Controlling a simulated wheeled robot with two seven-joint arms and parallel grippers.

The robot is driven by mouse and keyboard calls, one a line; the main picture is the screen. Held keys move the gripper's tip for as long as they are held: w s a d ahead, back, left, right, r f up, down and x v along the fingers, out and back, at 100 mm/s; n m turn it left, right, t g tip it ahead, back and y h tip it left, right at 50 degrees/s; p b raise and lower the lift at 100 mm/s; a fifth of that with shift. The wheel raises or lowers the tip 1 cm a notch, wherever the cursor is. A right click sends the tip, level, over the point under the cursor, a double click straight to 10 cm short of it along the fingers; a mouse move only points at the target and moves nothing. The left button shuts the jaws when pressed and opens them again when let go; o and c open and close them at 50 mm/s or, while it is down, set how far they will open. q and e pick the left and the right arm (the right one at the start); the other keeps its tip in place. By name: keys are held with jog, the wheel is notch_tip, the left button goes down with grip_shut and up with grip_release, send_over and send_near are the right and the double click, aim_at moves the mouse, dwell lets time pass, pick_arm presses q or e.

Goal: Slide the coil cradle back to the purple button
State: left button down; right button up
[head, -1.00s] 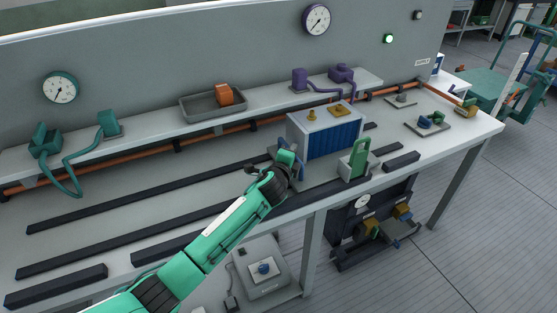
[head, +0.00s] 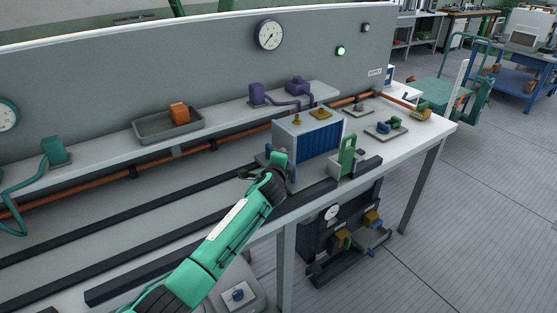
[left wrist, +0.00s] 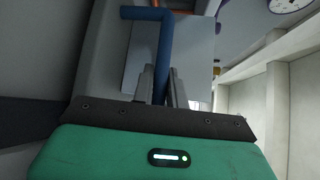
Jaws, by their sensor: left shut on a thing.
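The coil cradle (head: 341,174) carries a pale box with a blue finned front (head: 320,141) and two brass-coloured fittings on top. A green upright piece (head: 347,155) stands at its front right. My left gripper (head: 278,165) is at the cradle's left end. In the left wrist view my left gripper (left wrist: 162,88) is shut on a blue bent handle (left wrist: 164,55). On the shelf behind are two purple blocks, a left one (head: 256,93) and a right one (head: 298,86), joined by a purple hose. I cannot make out which part is a button. My right gripper is out of view.
Dark rails (head: 150,216) run along the bench, clear left of the cradle. A dark bar (head: 366,168) lies close by the cradle's front right. A small plate with blue and green parts (head: 385,129) sits further right. A grey tray (head: 150,133) with an orange block (head: 180,113) is on the shelf.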

pick_arm(q)
jog(key=shift+r, duration=0.15)
jog(key=c, duration=1.8)
grip_release()
jog(key=shift+d, duration=0.1)
jog(key=shift+c, duration=0.2)
jog(key=o, duration=0.4)
jog(key=shift+w+d, duration=0.1)
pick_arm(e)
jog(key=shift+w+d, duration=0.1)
pick_arm(q)
jog(key=shift+o, duration=0.2)
